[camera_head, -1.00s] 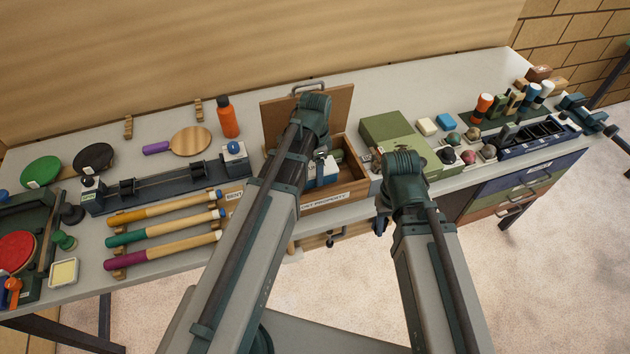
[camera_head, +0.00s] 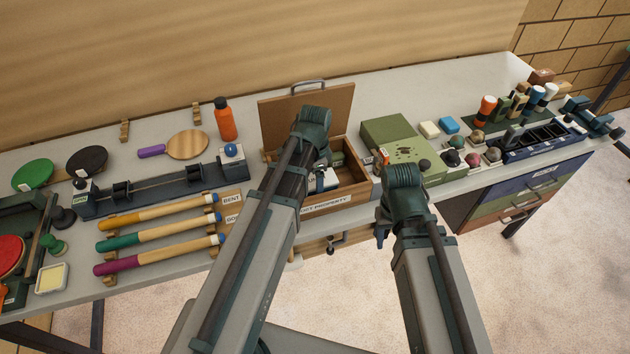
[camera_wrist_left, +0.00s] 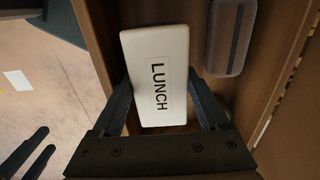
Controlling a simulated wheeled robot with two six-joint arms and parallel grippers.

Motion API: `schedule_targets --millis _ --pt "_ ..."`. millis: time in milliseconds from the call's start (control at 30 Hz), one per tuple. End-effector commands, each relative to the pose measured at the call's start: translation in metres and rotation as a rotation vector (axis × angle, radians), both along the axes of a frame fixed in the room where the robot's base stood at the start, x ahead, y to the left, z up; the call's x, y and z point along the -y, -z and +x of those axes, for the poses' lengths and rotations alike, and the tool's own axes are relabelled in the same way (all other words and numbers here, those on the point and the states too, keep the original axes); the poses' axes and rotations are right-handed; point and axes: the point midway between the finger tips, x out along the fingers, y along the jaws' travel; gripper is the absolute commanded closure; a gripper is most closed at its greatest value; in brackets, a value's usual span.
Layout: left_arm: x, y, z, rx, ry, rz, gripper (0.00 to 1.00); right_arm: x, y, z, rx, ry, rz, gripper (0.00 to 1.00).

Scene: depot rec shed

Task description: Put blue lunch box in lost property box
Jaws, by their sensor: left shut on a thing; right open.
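The lost property box (camera_head: 349,198) is an open wooden box with its lid raised at the back and a label on its front. The lunch box (camera_head: 326,183) shows a white face and a bit of blue inside it, partly hidden by my left arm. My left gripper (camera_head: 322,178) is shut on it. In the left wrist view the lunch box (camera_wrist_left: 157,75) has a white top marked LUNCH and sits between the fingers (camera_wrist_left: 162,95), within the wooden walls. Whether it touches the box floor I cannot tell. My right gripper (camera_head: 382,236) is open and empty at the bench's front edge.
A dark rounded case (camera_wrist_left: 231,38) lies in the box beside the lunch box. A green case (camera_head: 395,135) stands right of the box. An orange bottle (camera_head: 225,122) and several coloured-grip batons (camera_head: 160,236) are to the left.

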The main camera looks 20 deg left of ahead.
Motion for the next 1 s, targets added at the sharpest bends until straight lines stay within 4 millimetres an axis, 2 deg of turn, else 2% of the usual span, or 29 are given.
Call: schedule_targets --millis 200,233,300,667,867,1000 --pt "0.000 0.004 0.000 0.000 0.000 0.000 0.87 0.000 0.004 0.000 0.000 0.000 0.000 0.50" --pt "0.000 0.004 0.000 0.000 0.000 0.000 0.21 0.000 0.004 0.000 0.000 0.000 0.000 0.50" --pt "0.000 0.004 0.000 0.000 0.000 0.000 0.10 0.000 0.004 0.000 0.000 0.000 0.000 0.50" --pt "0.000 0.001 0.000 0.000 0.000 0.000 0.10 0.000 0.001 0.000 0.000 0.000 0.000 0.50" --pt "0.000 -0.013 0.000 0.000 0.000 0.000 0.10 0.000 -0.013 0.000 0.000 0.000 0.000 0.50" --pt "0.000 -0.031 0.000 0.000 0.000 0.000 0.10 0.000 -0.031 0.000 0.000 -0.001 0.000 0.50"
